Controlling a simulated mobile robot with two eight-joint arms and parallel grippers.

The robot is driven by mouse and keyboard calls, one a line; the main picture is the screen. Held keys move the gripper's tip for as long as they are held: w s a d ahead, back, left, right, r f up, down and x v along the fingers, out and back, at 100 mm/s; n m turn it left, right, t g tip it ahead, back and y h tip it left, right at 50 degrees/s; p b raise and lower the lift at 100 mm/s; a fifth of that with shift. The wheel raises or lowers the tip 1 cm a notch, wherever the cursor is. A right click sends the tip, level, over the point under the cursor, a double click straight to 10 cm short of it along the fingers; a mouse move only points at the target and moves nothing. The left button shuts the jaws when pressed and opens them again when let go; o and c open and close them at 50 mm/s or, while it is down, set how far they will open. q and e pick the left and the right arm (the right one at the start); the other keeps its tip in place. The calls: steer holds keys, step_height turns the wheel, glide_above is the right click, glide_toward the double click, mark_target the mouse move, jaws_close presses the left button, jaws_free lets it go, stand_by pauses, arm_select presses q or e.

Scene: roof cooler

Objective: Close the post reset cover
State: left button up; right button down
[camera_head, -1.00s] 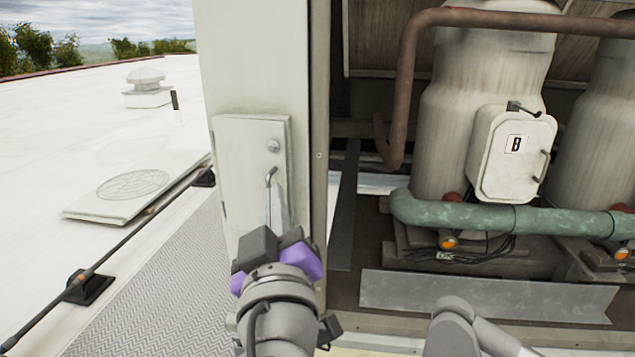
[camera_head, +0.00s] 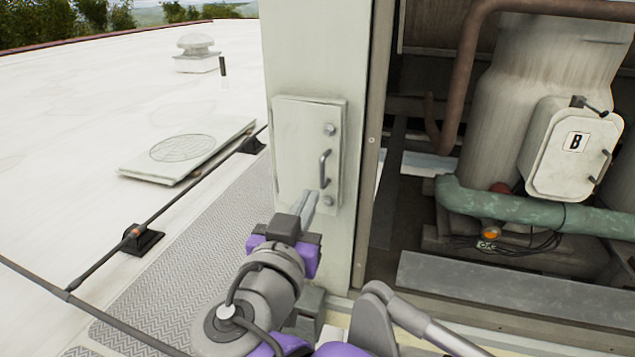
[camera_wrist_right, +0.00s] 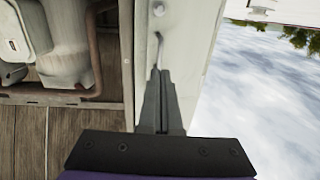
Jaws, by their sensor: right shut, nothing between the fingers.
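The post reset cover (camera_head: 291,150) is a pale rectangular panel on the front of the white post. It carries a grey bar handle (camera_head: 324,168) and a round fastener above and below it. It lies nearly flat against the post; I cannot tell whether it is fully closed. My right gripper (camera_head: 309,204) is shut and empty, its fingertips by the cover's lower part, just below the handle. In the right wrist view the shut fingers (camera_wrist_right: 160,80) point at the handle (camera_wrist_right: 158,46); I cannot tell whether they touch. My left gripper is not in view.
The post (camera_head: 318,50) stands left of an open bay with tanks, a green pipe (camera_head: 530,210) and a white box marked B (camera_head: 570,150). A rod on black feet (camera_head: 140,240) crosses the roof at left, beside a grey textured walkway (camera_head: 190,255).

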mark_target(333, 166)
steer(key=x, duration=0.6)
steer(key=shift+s, duration=0.1)
steer(key=p, duration=0.1)
steer(key=w+d+p, duration=0.1)
steer(key=shift+w+d+r+p, duration=0.1)
steer(key=shift+d+r+p, duration=0.2)
steer(key=shift+p, duration=0.1)
steer(key=shift+w+d+f, duration=0.1)
steer(key=shift+w, duration=0.05)
steer(key=shift+f, duration=0.1)
